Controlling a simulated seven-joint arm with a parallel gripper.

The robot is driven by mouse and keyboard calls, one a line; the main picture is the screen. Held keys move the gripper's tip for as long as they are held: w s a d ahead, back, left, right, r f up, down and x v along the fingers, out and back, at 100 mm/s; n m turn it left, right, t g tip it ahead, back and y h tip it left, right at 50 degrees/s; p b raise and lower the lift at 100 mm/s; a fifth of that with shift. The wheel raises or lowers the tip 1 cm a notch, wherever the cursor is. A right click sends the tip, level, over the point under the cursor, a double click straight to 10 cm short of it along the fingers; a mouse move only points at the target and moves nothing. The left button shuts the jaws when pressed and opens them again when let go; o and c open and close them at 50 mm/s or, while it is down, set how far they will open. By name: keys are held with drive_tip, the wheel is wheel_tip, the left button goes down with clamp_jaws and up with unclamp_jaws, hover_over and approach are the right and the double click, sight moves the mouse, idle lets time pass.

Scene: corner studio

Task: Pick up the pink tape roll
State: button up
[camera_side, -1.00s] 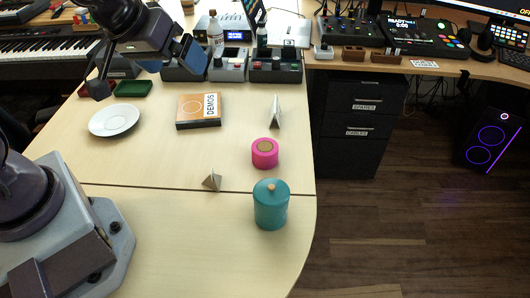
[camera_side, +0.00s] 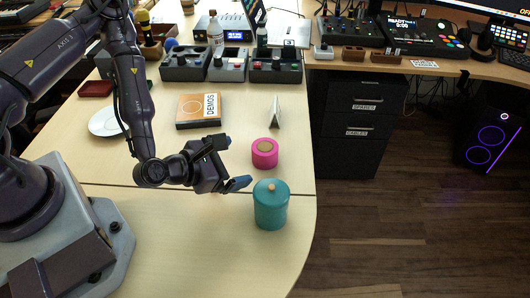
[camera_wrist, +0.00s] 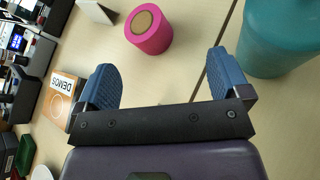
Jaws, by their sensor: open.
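The pink tape roll (camera_side: 265,160) lies flat on the desk near its right edge, with a brown core facing up. In the wrist view the pink tape roll (camera_wrist: 155,40) is ahead of the fingers, between their lines and apart from both. My gripper (camera_side: 232,164) is low over the desk, just left of the roll, its fingers pointing right. In the wrist view my gripper (camera_wrist: 162,72) shows two blue fingers spread wide with nothing between them.
A teal lidded jar (camera_side: 270,210) stands close in front of the roll, near one finger. A folded card (camera_side: 274,112) stands behind the roll. The DEMOS box (camera_side: 190,112) and a white plate (camera_side: 102,121) lie farther left. The desk's right edge is near.

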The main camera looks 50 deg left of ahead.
sight(259, 153)
drive_tip(key=n, duration=0.1)
drive_tip(key=n+y, duration=0.1)
drive_tip(key=n, duration=0.1)
drive_tip(key=s+n+y, duration=0.1)
drive_tip(key=n, duration=0.1)
drive_tip(key=shift+s+a+f, duration=0.1)
drive_tip(key=shift+a+f, duration=0.15)
drive_tip(key=shift+f, duration=0.1)
drive_tip(key=shift+w+f+t, duration=0.1)
drive_tip(key=shift+w+t, duration=0.15)
drive_tip(key=shift+t, duration=0.05)
drive_tip(key=x, duration=1.2)
drive_tip(key=shift+w+a, duration=0.15)
drive_tip(key=shift+a, duration=0.05)
drive_tip(key=c, duration=1)
